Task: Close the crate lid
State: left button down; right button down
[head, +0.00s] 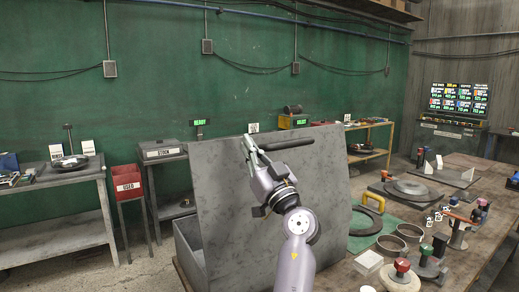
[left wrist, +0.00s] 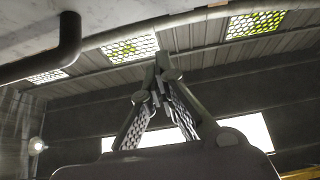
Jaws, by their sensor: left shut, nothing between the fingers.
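The crate lid (head: 225,205) is a large mottled grey panel, raised and steeply tilted. The crate (head: 186,250) shows only in part at its lower left; the lid hides the rest. A black bar handle (head: 288,143) lies along the lid's top edge. The handle also shows in the left wrist view (left wrist: 68,45), at upper left, under the pale lid surface. My left gripper (head: 249,143) is in front of the lid, near the handle's left end. Its fingertips (left wrist: 162,62) meet with nothing between them and do not hold the handle. My right gripper is out of view.
On the right, a wooden bench (head: 362,279) carries metal rings (head: 390,246), a yellow-handled tool (head: 373,202), a red-knobbed piece (head: 402,266) and a dark disc (head: 408,189). A red bin (head: 127,182) and a grey side table (head: 60,226) stand left.

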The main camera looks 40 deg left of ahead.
pick_arm(q)
jog(key=a+p, duration=0.1)
jog(key=w+a, duration=0.1)
jog(key=a, duration=0.1)
jog(key=w+a+p, duration=0.1)
jog(key=a, duration=0.1)
jog(key=shift+w+a+r+p, duration=0.1)
jog(key=shift+p, duration=0.2)
